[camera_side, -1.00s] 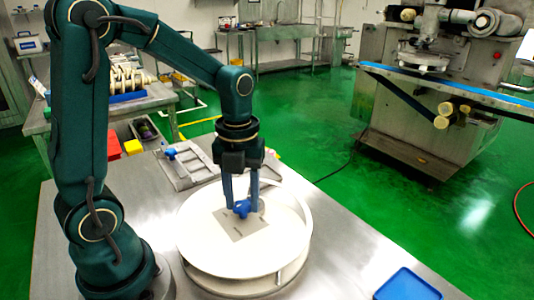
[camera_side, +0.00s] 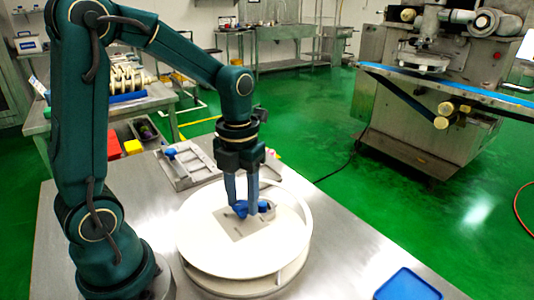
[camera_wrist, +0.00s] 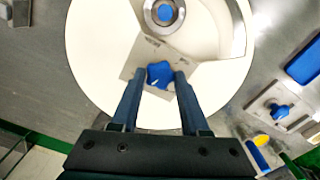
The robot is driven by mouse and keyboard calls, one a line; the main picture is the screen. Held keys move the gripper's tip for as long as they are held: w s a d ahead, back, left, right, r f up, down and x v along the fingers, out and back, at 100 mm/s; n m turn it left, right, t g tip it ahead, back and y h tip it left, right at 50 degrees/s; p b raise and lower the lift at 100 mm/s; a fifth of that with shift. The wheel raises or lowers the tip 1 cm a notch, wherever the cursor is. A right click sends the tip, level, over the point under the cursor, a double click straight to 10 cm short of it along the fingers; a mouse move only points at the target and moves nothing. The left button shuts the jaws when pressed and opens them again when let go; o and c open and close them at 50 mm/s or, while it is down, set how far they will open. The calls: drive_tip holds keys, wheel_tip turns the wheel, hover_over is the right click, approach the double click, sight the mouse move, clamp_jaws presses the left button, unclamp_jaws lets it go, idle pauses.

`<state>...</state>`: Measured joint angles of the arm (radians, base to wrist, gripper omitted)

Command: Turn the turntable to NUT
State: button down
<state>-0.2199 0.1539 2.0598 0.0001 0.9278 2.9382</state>
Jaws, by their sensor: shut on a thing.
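The turntable (camera_side: 215,245) is a round white disc on the steel table, and its pale top also fills much of the wrist view (camera_wrist: 95,45). A grey plate with small, unreadable lettering (camera_wrist: 137,60) lies on it. A blue star-shaped knob (camera_wrist: 159,76) stands on this plate. My gripper (camera_wrist: 158,77) points down and is shut on the knob, one finger on each side; in the side view my gripper (camera_side: 242,209) partly hides it. A metal ring with a blue centre (camera_wrist: 165,13) lies beyond the knob. No NUT mark is legible.
A metal fixture with a blue knob (camera_side: 182,163) stands behind the turntable. A blue tray (camera_side: 407,285) lies at the front right. Red and yellow blocks (camera_side: 132,147) are at the back left.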

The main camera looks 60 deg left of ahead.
idle(0.5)
drive_tip(key=shift+c, duration=2)
unclamp_jaws()
wheel_tip(320, 180, up, 4)
drive_tip(key=shift+r, duration=0.6)
drive_tip(key=shift+c, duration=0.3)
